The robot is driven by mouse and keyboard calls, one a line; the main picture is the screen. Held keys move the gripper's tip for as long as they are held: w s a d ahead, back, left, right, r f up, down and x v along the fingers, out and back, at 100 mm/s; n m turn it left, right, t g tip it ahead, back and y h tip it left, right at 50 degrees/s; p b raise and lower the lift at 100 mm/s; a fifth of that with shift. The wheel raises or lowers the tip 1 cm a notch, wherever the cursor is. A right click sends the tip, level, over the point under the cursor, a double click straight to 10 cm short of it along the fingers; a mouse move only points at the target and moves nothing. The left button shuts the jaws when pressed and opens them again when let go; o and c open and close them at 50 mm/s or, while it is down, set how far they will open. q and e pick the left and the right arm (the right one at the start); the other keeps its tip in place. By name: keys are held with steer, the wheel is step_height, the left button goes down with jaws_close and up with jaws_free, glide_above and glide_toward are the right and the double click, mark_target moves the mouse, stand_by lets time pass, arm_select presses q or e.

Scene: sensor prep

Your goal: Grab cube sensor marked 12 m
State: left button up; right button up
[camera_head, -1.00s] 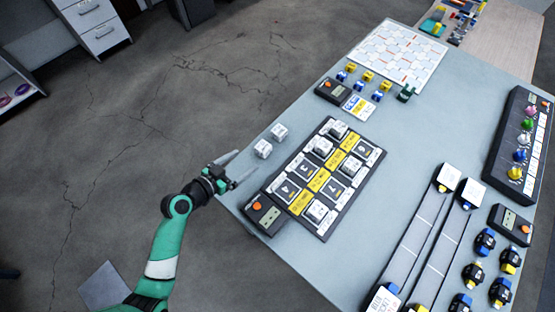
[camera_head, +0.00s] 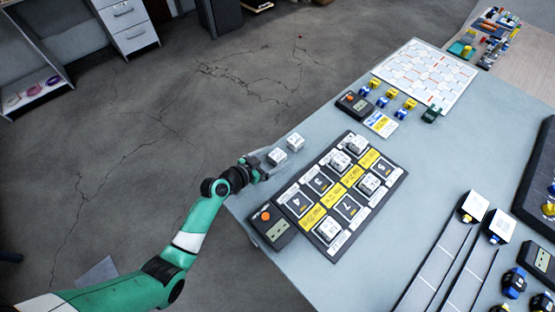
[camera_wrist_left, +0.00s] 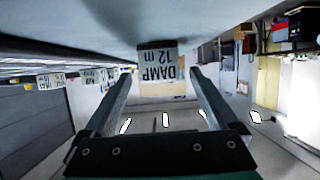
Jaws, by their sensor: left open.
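The white cube sensor reading "DAMP 12 m" (camera_wrist_left: 160,66) shows upside down in the left wrist view, in line with the gap between my fingertips. In the head view the nearer of two white cubes (camera_head: 277,156) sits near the table's left edge, right at my left gripper (camera_head: 266,165). My left gripper is open, with clear gaps beside the cube in the left wrist view (camera_wrist_left: 162,76). I cannot tell how deep the cube lies between the fingers. My right gripper is not in view.
A second white cube (camera_head: 295,142) stands just behind the nearer one. A black numbered tray (camera_head: 303,226) with several white cubes and a meter (camera_head: 269,226) lie to the right. A white hexagon-patterned board (camera_head: 425,72) lies farther back. Rails are at the lower right.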

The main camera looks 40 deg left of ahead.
mark_target(277, 156)
arm_select(q)
steer(key=shift+x, duration=1.05)
steer(key=c, duration=1.5)
steer(key=shift+o, duration=0.2)
step_height(277, 156, up, 4)
steer(key=shift+s+r+p, duration=0.1)
steer(key=shift+p, duration=1.05)
steer(key=s+d+r+p, duration=0.7)
steer(key=s+r, duration=0.2)
steer(key=s, duration=0.2)
steer(key=shift+s+d, duration=0.3)
steer(key=shift+s, duration=0.1)
